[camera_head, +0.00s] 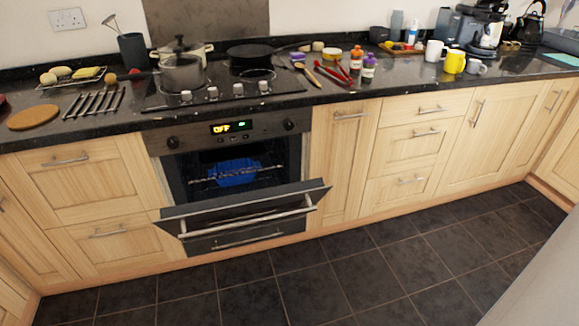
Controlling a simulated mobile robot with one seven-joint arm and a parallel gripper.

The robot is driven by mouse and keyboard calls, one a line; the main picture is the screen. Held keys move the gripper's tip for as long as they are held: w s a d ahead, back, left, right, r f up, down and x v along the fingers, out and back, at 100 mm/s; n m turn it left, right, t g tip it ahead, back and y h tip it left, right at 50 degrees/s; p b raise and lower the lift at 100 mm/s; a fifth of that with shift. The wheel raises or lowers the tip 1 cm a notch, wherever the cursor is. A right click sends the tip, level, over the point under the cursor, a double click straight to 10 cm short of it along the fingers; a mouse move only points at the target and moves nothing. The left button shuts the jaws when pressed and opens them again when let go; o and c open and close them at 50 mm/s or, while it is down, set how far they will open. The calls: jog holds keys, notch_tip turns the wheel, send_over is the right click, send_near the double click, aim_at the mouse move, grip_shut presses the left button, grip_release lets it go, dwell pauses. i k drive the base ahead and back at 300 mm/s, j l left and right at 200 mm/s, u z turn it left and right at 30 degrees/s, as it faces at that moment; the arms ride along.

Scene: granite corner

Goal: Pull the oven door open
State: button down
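The oven (225,142) is built into the wooden cabinets under the hob, left of the middle in the head view. Its door (228,211) hangs partly open, tilted outward and down from its bottom edge. A long metal handle (250,221) runs along the door. A blue item (236,173) sits on a rack inside the oven.
Dark floor tiles (330,262) in front of the oven are clear. A pale grey surface (545,275) fills the lower right corner. Pots (183,72) and a pan (250,54) stand on the hob. Closed drawers and cupboards (340,150) flank the oven.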

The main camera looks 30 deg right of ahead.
aim_at(192, 221)
jog(key=i+l, duration=0.15)
jog(key=l, duration=0.25)
jog(key=i+l, duration=0.1)
jog(key=l, duration=0.25)
jog(key=i+l, duration=0.15)
jog(key=l, duration=0.25)
jog(key=i+l, duration=0.15)
jog(key=l, duration=0.2)
jog(key=i+l, duration=0.1)
jog(key=l, duration=0.3)
jog(key=i+u, duration=0.05)
